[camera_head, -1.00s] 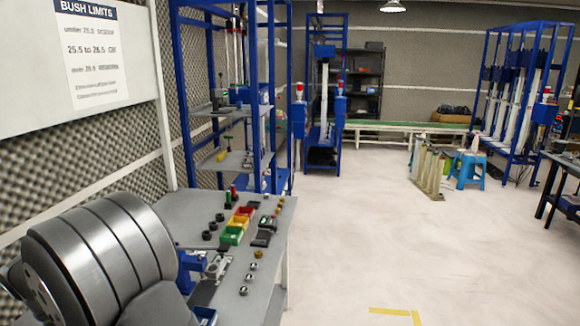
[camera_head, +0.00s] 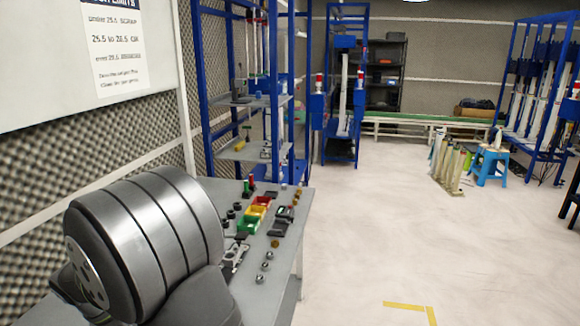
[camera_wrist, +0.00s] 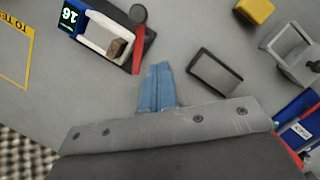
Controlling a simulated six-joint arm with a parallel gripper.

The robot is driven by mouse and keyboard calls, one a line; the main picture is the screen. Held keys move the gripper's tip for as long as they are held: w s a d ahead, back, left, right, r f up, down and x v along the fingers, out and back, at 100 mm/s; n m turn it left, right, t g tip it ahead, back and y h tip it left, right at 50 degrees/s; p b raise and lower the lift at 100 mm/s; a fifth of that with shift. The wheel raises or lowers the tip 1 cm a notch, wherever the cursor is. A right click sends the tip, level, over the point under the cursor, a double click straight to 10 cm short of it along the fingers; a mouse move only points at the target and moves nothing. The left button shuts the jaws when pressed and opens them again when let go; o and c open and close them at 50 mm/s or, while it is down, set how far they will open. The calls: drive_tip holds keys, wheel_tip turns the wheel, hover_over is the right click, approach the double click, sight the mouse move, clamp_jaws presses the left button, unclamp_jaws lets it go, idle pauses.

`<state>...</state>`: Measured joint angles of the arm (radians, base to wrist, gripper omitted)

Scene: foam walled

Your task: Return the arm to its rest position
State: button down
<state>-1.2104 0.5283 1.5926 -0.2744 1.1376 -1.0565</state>
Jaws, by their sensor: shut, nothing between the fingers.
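My gripper (camera_wrist: 160,68) shows in the wrist view as two blue fingers pressed together, with nothing between them. It is above the grey bench top (camera_wrist: 75,95), clear of the objects around it. The fingers cannot be made out in the head view. There, the large grey rounded link of my arm (camera_head: 150,240) fills the lower left, over the near part of the bench.
The bench carries a device with a lit display (camera_wrist: 70,15), a dark-rimmed rectangular block (camera_wrist: 214,72), a grey metal fixture (camera_wrist: 290,50) and a yellow object (camera_wrist: 256,10). A green bin (camera_head: 248,225) and small bushes stand farther along.

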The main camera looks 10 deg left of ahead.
drive_tip(key=s+d+r+n+t+y, duration=0.1)
drive_tip(key=s+d+r+n, duration=0.15)
drive_tip(key=r+n, duration=0.55)
drive_tip(key=w+a+f+m+g+h, duration=0.2)
drive_tip(key=w+a+f+m, duration=0.15)
drive_tip(key=f+m, duration=0.7)
drive_tip(key=s+a+r+m, duration=0.2)
drive_tip(key=a+r, duration=0.3)
drive_tip(key=r, duration=0.6)
drive_tip(key=w+d+r+m+y, duration=0.1)
drive_tip(key=w+d+r+m, duration=0.5)
drive_tip(key=m, duration=0.3)
drive_tip(key=shift+w+d+r+g, duration=0.25)
drive_tip(key=shift+d+r+g, duration=0.2)
drive_tip(key=shift+d, duration=0.35)
